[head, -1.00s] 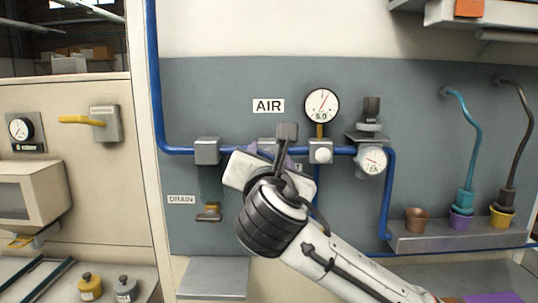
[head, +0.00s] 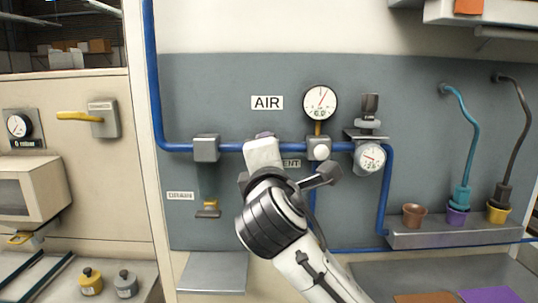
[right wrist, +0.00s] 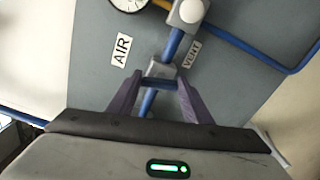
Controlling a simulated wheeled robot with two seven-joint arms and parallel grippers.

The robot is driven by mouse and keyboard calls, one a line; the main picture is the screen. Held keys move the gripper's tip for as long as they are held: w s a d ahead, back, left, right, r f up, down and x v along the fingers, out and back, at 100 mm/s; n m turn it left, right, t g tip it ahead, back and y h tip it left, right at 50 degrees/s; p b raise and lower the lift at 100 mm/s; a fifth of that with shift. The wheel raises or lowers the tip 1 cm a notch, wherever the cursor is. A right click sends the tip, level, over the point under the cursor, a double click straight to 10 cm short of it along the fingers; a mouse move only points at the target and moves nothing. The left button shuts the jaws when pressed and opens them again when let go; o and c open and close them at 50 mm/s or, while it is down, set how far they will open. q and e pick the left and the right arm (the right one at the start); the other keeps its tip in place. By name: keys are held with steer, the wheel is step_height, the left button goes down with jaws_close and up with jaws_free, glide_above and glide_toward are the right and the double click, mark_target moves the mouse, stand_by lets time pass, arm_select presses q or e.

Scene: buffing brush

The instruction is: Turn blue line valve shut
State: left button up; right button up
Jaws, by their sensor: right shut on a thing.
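The blue air line (head: 230,147) runs level across the grey panel. Its valve (right wrist: 161,69), a small grey block on the line, shows between my fingertips in the right wrist view. In the head view my gripper hides the valve. My right gripper (head: 264,136) stands nearly upright in front of the line, left of the gauge joint. Its purple fingers (right wrist: 157,86) are shut on the valve handle, one on each side. The handle's exact angle is mostly hidden. My left gripper is not in view.
An AIR sign (head: 267,102) and pressure gauge (head: 320,103) are above the line. A grey box (head: 206,148) with a drain tap (head: 207,209) is to the left. A regulator (head: 369,157) and a shelf of pots (head: 440,236) are to the right.

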steer(key=shift+f+m, duration=0.1)
steer(key=shift+m, duration=1.2)
steer(key=o, duration=1.1)
steer(key=shift+c, duration=0.2)
steer(key=s+b, duration=0.1)
steer(key=s, duration=0.9)
steer(key=shift+s+b, duration=0.2)
steer(key=shift+b, duration=0.15)
